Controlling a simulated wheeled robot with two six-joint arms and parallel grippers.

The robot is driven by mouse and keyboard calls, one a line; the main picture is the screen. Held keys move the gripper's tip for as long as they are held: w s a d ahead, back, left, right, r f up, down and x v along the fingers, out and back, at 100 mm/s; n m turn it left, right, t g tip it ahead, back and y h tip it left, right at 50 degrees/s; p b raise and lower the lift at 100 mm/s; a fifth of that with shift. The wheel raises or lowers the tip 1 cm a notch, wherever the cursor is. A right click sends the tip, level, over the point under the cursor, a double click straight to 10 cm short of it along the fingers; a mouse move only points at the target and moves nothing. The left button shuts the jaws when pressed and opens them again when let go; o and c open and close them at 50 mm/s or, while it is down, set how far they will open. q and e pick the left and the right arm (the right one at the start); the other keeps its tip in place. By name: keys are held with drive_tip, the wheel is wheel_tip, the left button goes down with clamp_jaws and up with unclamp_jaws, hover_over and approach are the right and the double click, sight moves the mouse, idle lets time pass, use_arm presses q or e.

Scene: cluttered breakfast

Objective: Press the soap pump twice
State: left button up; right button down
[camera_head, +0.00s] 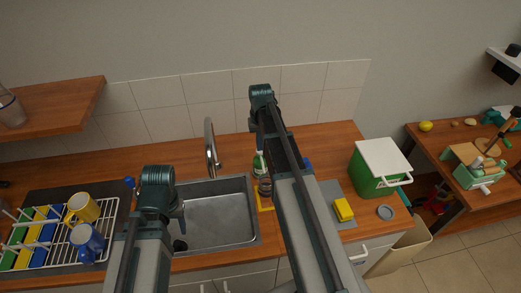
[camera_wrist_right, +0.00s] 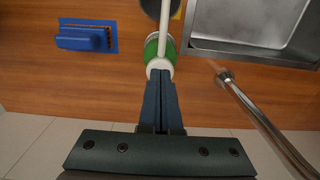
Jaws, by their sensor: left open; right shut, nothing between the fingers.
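The soap pump is a green and white bottle (camera_wrist_right: 152,47) with a white spout (camera_wrist_right: 164,30) on top, standing upright on the wooden counter in the right wrist view. In the head view it shows in part (camera_head: 258,165), beside my right arm. My right gripper (camera_wrist_right: 161,76) is shut and empty, its fingertips over the white pump head. I cannot tell whether they touch it. My left gripper (camera_head: 181,211) is open and empty above the left part of the sink.
The steel sink (camera_head: 215,184) and tall faucet (camera_head: 210,148) lie left of the pump. A dish rack (camera_head: 65,257) with mugs is at left, a yellow sponge (camera_head: 343,210) at right.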

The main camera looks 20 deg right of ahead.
idle(0.3)
drive_tip(key=shift+r+p, duration=1.6)
drive_tip(key=shift+p, duration=0.2)
drive_tip(key=shift+f, duration=0.1)
drive_tip(key=shift+f+b, duration=1.55)
drive_tip(key=shift+b, duration=0.15)
drive_tip(key=shift+r, duration=0.15)
drive_tip(key=shift+r+p, duration=1.5)
drive_tip(key=shift+p, duration=0.15)
wheel_tip(320, 180, up, 6)
drive_tip(key=p, duration=0.6)
